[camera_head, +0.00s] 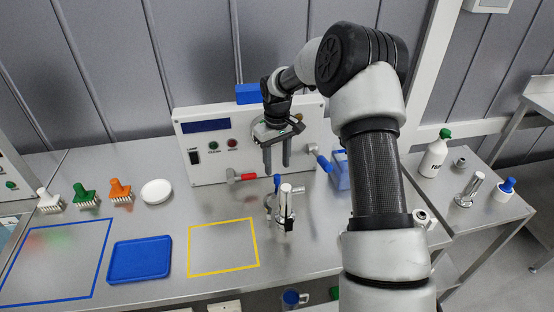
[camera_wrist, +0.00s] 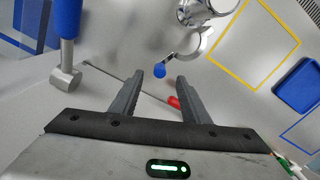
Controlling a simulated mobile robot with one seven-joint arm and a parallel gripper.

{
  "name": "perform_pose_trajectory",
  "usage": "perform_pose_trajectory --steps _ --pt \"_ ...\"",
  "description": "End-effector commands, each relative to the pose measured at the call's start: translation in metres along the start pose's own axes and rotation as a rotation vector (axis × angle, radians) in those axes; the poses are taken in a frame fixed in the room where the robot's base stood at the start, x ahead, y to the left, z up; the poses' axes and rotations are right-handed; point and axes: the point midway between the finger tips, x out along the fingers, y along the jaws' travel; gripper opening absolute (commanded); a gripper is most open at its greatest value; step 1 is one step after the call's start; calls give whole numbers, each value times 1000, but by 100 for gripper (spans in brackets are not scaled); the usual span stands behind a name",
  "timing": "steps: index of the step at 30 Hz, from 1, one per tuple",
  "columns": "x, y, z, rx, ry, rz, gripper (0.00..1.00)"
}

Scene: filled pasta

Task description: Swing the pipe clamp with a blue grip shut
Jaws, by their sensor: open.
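The pipe clamp's blue grip (camera_head: 277,179) stands beside the upright metal pipe (camera_head: 286,203) on the bench, in front of the panel box. In the wrist view the blue grip (camera_wrist: 160,71) sits on a thin rod joined to a curved metal clamp half (camera_wrist: 207,43). That half appears swung out from the pipe fitting (camera_wrist: 200,12). My gripper (camera_head: 276,168) is open and empty, pointing down above and just behind the grip. In the wrist view the grip appears between the fingertips of my gripper (camera_wrist: 158,78), with no contact visible.
Behind the clamp is a white panel box (camera_head: 205,155) with a red-handled lever (camera_head: 241,176) and a blue-handled lever (camera_head: 321,161). A yellow outline (camera_head: 190,255) and a blue tray (camera_head: 140,260) lie left. Brushes (camera_head: 84,195) stand farther left. A white bottle (camera_head: 434,157) stands right.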

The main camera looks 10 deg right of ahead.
Motion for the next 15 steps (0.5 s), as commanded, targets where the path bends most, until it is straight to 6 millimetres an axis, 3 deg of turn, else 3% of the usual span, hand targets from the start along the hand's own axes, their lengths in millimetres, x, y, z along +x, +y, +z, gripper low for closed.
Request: perform_pose_trajectory --steps 1,15 --pt "11 0 0 0 -1 -1 42" --pt "66 0 0 0 0 1 42"
